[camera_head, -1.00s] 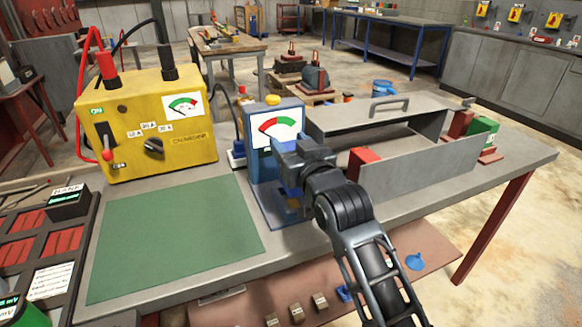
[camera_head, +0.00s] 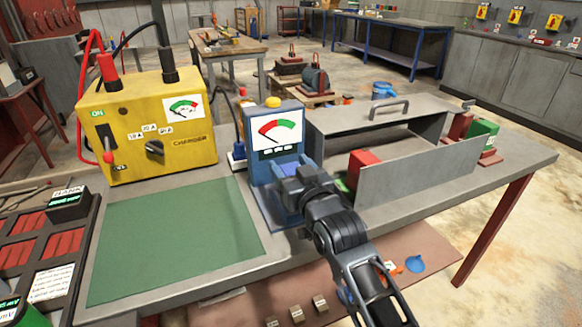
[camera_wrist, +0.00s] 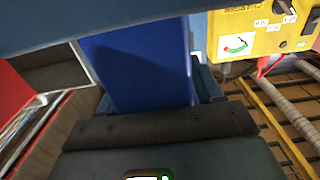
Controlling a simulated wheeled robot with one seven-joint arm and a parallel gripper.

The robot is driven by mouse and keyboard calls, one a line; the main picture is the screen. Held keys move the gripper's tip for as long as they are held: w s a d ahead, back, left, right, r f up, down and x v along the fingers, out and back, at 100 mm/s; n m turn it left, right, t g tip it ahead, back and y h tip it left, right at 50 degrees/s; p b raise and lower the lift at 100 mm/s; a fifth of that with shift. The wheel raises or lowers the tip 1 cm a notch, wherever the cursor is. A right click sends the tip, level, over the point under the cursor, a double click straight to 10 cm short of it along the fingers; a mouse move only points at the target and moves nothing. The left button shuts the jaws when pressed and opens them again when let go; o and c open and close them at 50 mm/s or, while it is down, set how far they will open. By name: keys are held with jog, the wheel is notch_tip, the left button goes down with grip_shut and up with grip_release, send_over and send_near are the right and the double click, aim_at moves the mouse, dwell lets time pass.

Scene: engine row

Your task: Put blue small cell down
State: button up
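The blue small cell (camera_wrist: 140,65) fills the middle of the wrist view as a plain blue block, its near end against the dark edge of my gripper (camera_wrist: 155,128). In the head view my gripper (camera_head: 290,185) is low in front of the blue tester (camera_head: 262,165), with a bit of the blue cell (camera_head: 286,169) showing just beyond it. My gripper appears shut on the cell; the fingertips are mostly hidden. The cell is within the tester's bay, under its overhanging head. I cannot tell whether its bottom touches the tester's base.
The yellow charger (camera_head: 150,125) stands left of the tester, with a green mat (camera_head: 175,245) in front. A grey open case (camera_head: 420,170) with a red block (camera_head: 362,165) is at the right. A rack of red cells (camera_head: 25,235) is far left.

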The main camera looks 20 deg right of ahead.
jog(key=shift+o, duration=1.1)
jog(key=shift+f, duration=0.1)
jog(key=s+b, duration=0.1)
jog(key=s, duration=0.6)
jog(key=shift+s+a, duration=0.25)
jog(key=shift+s, duration=0.15)
jog(key=shift+s, duration=0.1)
